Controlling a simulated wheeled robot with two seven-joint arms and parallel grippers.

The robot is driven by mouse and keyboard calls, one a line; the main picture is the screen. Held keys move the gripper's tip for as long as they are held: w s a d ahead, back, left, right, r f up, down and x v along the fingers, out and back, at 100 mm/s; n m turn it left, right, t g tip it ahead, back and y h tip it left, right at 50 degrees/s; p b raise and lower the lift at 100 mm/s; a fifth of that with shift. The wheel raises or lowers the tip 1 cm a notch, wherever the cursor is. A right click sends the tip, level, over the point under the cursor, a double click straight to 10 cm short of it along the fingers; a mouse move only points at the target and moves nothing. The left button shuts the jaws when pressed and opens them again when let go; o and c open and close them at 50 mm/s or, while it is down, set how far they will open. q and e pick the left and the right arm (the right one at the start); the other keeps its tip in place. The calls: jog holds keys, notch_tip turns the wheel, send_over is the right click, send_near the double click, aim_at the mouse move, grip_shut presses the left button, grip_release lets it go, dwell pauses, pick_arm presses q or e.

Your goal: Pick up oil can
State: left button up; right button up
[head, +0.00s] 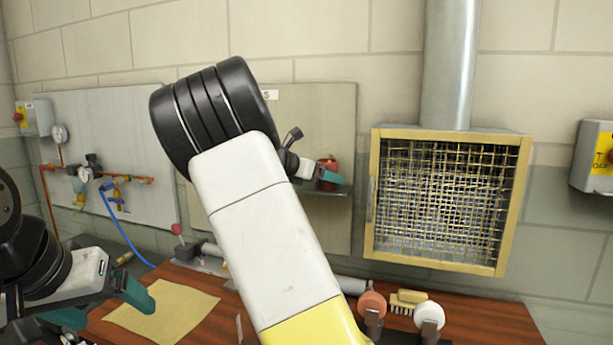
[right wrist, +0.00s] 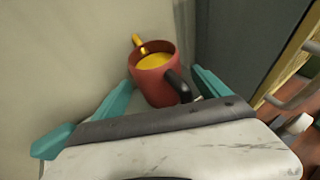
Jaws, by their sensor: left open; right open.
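The oil can is red with a yellow top, a yellow spout and a black handle. In the right wrist view the oil can (right wrist: 153,82) stands upright between the two teal fingers of my open right gripper (right wrist: 158,105), with no clear grip on it. In the head view a little of the red oil can (head: 328,167) shows on a small wall shelf, behind my right gripper (head: 322,176), partly hidden by it. My left gripper (head: 100,305) is open and empty at the lower left, near the bench and far from the can.
My right arm blocks the middle of the head view. A yellow-framed mesh cage (head: 447,200) hangs right of the shelf (head: 330,193). The wooden bench (head: 480,322) below holds a yellow cloth (head: 165,312), a brush (head: 408,299) and round-ended items. Pipes and a blue hose (head: 120,230) are at left.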

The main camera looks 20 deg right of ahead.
jog(key=shift+w+d+f, duration=0.1)
jog(key=shift+d, duration=0.1)
jog(key=c, duration=1.8)
jog(key=shift+o, duration=0.2)
